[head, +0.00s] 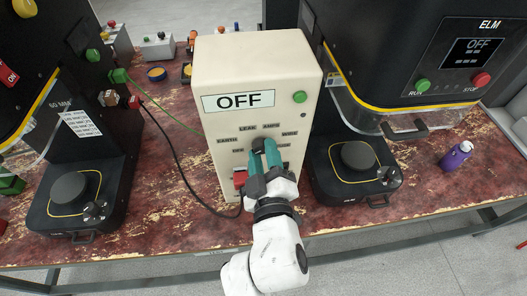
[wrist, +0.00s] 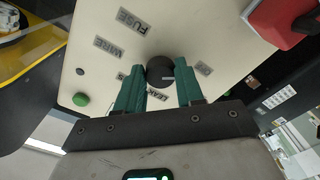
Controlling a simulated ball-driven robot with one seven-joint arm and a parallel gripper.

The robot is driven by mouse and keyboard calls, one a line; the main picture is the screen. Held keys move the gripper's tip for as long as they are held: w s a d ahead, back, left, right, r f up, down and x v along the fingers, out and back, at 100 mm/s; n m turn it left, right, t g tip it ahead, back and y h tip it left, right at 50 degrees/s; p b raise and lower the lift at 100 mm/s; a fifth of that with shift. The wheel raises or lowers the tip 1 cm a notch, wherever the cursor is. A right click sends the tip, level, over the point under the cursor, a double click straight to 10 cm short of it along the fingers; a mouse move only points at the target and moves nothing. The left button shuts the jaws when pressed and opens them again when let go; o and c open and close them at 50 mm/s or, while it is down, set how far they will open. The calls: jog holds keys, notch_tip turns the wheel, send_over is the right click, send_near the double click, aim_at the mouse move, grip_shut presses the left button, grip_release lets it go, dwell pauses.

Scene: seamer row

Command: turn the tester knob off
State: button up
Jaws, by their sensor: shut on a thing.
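The tester (head: 222,60) is a tall cream box standing mid-table in the head view, with a display (head: 238,101) reading OFF. Below are labels including EARTH, LEAK, AMPS and WIRE around the knob, which my gripper mostly hides there. In the wrist view the dark round knob (wrist: 160,67) sits on the cream panel among the labels. My gripper (head: 264,149) has green fingers, one on each side of the knob, shut on it; they also show in the wrist view (wrist: 160,88). I cannot tell which label the knob points to.
A green button (head: 300,97) is on the tester's upper right, and a red part (head: 240,179) at its lower left. Black machines stand close on both sides, the right one with a screen (head: 472,52) also reading OFF. A purple bottle (head: 456,156) stands at far right.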

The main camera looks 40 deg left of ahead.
jog(key=shift+f, duration=0.1)
dwell(0.3)
jog(key=o, duration=1)
jog(key=shift+o, duration=0.2)
jog(key=v, duration=1.1)
